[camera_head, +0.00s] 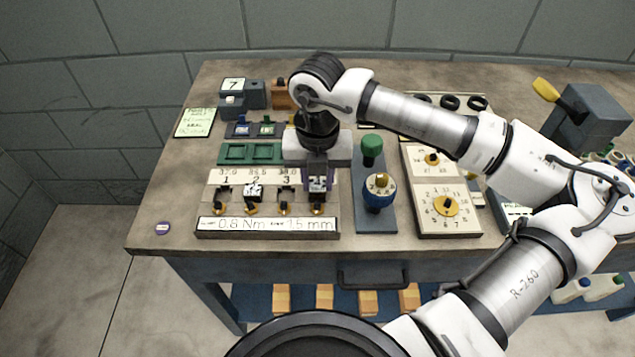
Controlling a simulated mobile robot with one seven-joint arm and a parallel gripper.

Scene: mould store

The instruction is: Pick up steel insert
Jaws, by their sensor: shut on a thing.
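My gripper (317,178) points down over the right end of the numbered rack (268,226) at the front left of the bench. It is shut on a small dark-and-pale metallic block, the steel insert (318,188), at the rack's rightmost position. A similar block (254,192) sits at position 2. Positions 1 and 3 show only dark posts with brass-coloured parts below. My gripper's body hides part of the rack's back edge. I cannot tell whether the held insert still touches the rack.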

